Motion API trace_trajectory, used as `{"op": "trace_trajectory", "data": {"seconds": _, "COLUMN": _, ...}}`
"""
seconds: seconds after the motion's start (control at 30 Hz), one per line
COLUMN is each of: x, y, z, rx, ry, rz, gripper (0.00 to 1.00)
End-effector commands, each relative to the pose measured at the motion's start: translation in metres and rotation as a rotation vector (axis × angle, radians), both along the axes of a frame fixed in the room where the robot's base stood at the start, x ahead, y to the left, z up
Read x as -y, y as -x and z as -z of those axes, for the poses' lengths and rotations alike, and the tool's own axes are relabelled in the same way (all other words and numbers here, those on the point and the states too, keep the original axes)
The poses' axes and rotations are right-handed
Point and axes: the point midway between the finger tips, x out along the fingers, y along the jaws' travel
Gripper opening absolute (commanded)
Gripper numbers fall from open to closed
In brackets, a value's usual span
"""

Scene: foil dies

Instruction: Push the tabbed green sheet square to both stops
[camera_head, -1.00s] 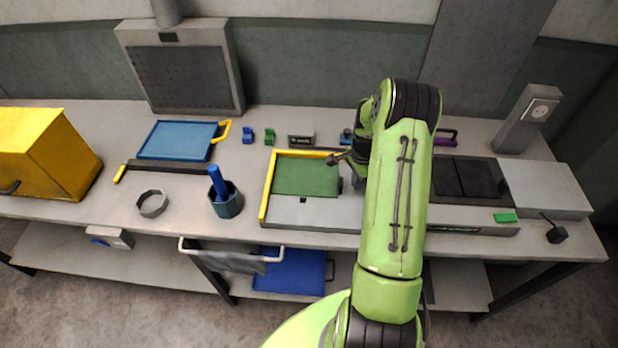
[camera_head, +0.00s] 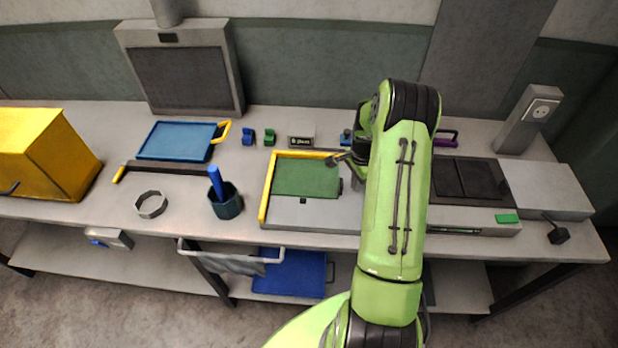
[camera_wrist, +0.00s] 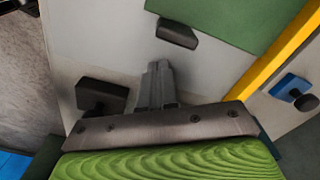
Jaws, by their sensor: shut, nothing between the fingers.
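The green sheet (camera_head: 306,178) lies flat on a pale plate, between the left yellow stop (camera_head: 265,200) and the far yellow stop (camera_head: 300,154). Contact at the left stop is too small to judge. A dark tab (camera_wrist: 178,33) sits at the sheet's edge. My gripper (camera_wrist: 158,68) is shut and empty, its tips just short of the tab. In the head view my gripper (camera_head: 335,160) is near the sheet's far right corner, partly hidden by my arm.
A second dark block (camera_wrist: 100,95) stands beside my fingers. A blue piece with a dark knob (camera_wrist: 290,86) is beyond the yellow stop.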

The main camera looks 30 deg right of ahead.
Motion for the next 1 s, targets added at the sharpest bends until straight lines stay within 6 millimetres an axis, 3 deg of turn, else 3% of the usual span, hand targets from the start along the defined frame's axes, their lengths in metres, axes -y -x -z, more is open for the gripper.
{"op": "trace_trajectory", "data": {"seconds": 1.0, "x": -0.025, "y": -0.017, "z": 0.000, "rx": 0.001, "ry": -0.003, "rz": -0.003, "gripper": 0.00}}
